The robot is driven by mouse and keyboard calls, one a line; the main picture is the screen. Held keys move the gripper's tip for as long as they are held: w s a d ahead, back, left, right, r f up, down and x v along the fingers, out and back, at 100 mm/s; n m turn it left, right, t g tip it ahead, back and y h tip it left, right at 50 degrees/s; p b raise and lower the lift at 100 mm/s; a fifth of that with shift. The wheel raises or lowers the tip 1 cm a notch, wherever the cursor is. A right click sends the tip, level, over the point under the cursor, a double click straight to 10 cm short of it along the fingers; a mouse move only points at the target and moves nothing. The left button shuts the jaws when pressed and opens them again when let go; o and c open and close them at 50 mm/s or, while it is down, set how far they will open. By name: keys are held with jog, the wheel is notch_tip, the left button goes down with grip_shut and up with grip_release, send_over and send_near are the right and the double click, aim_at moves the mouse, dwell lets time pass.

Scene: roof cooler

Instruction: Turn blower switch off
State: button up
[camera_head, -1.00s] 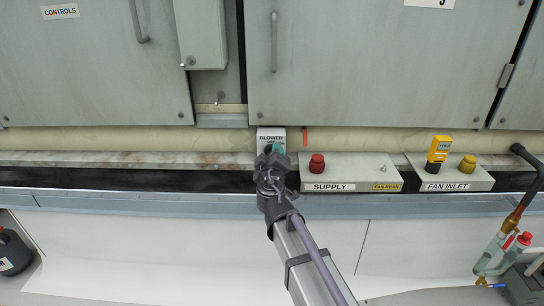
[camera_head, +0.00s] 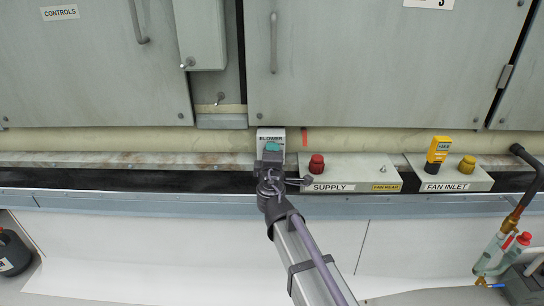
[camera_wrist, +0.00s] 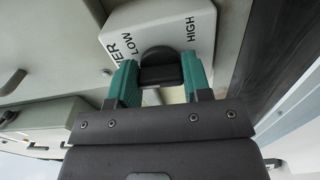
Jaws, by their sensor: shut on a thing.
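The blower switch box (camera_head: 270,134) is a white box on the ledge below the cabinet doors, in the middle of the head view. In the wrist view the box (camera_wrist: 158,27) shows the words LOW and HIGH and part of its name. Its black knob (camera_wrist: 161,66) sits between the two teal fingers of my gripper (camera_wrist: 160,76). The gripper is shut on the knob, one finger on each side. In the head view my gripper (camera_head: 272,149) covers the knob and the lower part of the box. The knob's pointer and any OFF mark are hidden.
Right of the blower box, a supply box (camera_head: 347,173) carries a red button (camera_head: 317,164). Further right is a fan inlet box (camera_head: 456,180) with a yellow knob (camera_head: 467,165) and a yellow meter (camera_head: 438,150). A copper pipe and bottles stand at the far right.

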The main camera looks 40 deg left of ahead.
dwell(0.3)
jog(key=o, duration=0.9)
jog(key=v, duration=1.1)
jog(key=shift+w, duration=0.1)
